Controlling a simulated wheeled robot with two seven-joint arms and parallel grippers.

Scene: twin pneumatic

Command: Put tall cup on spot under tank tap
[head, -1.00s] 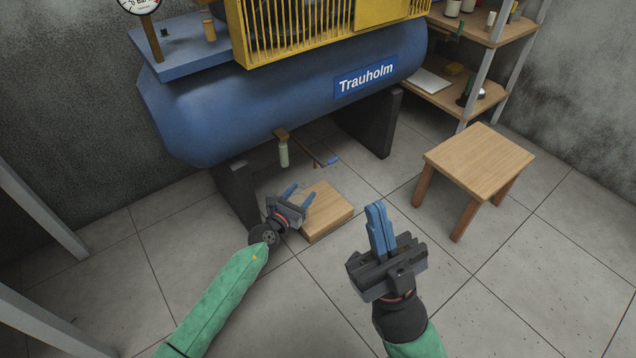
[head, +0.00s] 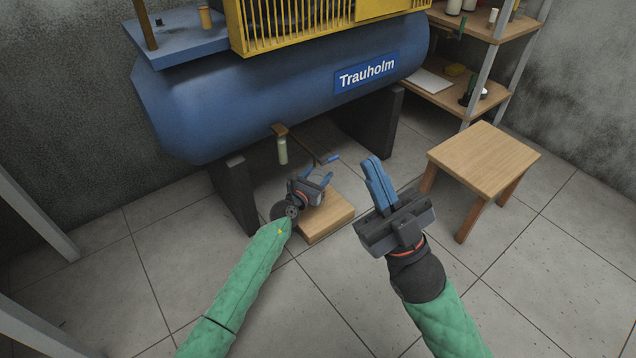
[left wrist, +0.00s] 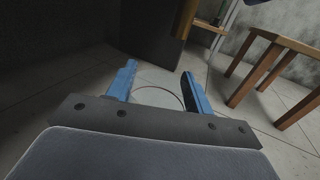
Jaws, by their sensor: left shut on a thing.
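My left gripper (head: 318,174) is over the wooden block (head: 328,218) below the blue tank (head: 250,90). Its blue fingers stand apart; in the left wrist view (left wrist: 158,76) a thin reddish arc, apparently the rim of a see-through tall cup (left wrist: 160,88), curves between them. The cup's body cannot be made out in the head view. The tank tap (head: 280,130) has a pale green tube (head: 282,151) hanging just left of this gripper. The spot itself cannot be made out. My right gripper (head: 373,168) has its blue fingers together, empty, right of the block.
A rod with a blue end (head: 331,159) reaches out near the tap, just behind my left gripper. Dark tank legs (head: 234,195) stand on both sides. A wooden stool (head: 484,156) and a shelf (head: 490,25) stand to the right. The front floor is clear.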

